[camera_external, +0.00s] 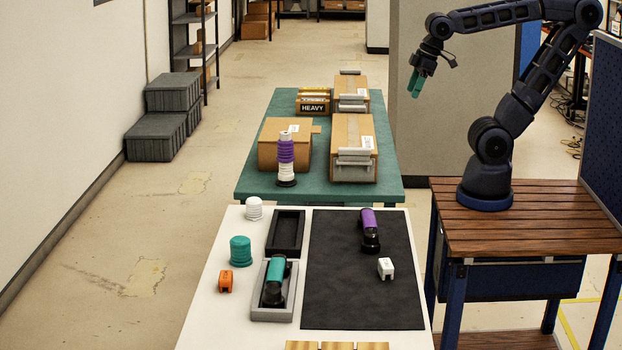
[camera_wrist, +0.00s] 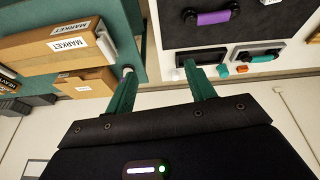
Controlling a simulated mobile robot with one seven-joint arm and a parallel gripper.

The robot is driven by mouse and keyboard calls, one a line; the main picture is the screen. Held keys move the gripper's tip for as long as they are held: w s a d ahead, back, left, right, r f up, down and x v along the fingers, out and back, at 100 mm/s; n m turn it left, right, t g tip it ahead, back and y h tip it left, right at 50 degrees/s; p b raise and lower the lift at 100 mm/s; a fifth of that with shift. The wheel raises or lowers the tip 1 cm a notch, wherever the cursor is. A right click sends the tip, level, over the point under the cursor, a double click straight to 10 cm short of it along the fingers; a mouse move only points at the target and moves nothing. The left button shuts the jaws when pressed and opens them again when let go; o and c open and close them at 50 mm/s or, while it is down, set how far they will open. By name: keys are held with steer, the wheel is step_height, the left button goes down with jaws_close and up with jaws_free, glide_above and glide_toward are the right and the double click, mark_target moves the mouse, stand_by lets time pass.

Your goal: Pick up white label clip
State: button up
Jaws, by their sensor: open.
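The white label clip (camera_external: 386,268) sits on the black mat (camera_external: 340,300) on the white table, right of the middle, nearer the camera than the purple handset. In the wrist view a small white piece at the top edge, probably the clip (camera_wrist: 270,2), is mostly cut off. My gripper (camera_external: 415,84) has green fingers and hangs high in the air, behind and well above the clip, far from it. In the wrist view my gripper (camera_wrist: 160,68) has its two fingers spread apart with nothing between them.
A purple handset (camera_external: 369,231) lies on the mat near the clip. A teal handset (camera_external: 275,275) rests in a grey tray, with a teal spool (camera_external: 240,251) and an orange clip (camera_external: 226,281) to its left. Cardboard boxes (camera_external: 352,135) and a purple-white stack (camera_external: 287,158) stand on the green table behind.

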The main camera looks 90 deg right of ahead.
steer(key=w+a+f+n+g, duration=0.25)
steer(key=w+a+n, duration=0.25)
steer(key=w+a, duration=0.4)
steer(key=n+h, duration=0.5)
steer(key=n, duration=0.9)
glide_toward(386, 263)
steer(key=shift+g, duration=0.35)
steer(key=x, duration=0.5)
steer(key=shift+d+r, duration=0.2)
steer(key=shift+d, duration=0.15)
steer(key=shift+w+a+x, duration=0.1)
steer(key=shift+a+x, duration=0.05)
steer(key=shift+x, duration=1.2)
steer(key=shift+w+a+x, duration=0.15)
steer(key=shift+a+x, duration=0.05)
steer(key=shift+x, duration=1.15)
steer(key=shift+f, duration=0.15)
steer(key=shift+c, duration=0.2)
steer(key=c, duration=1)
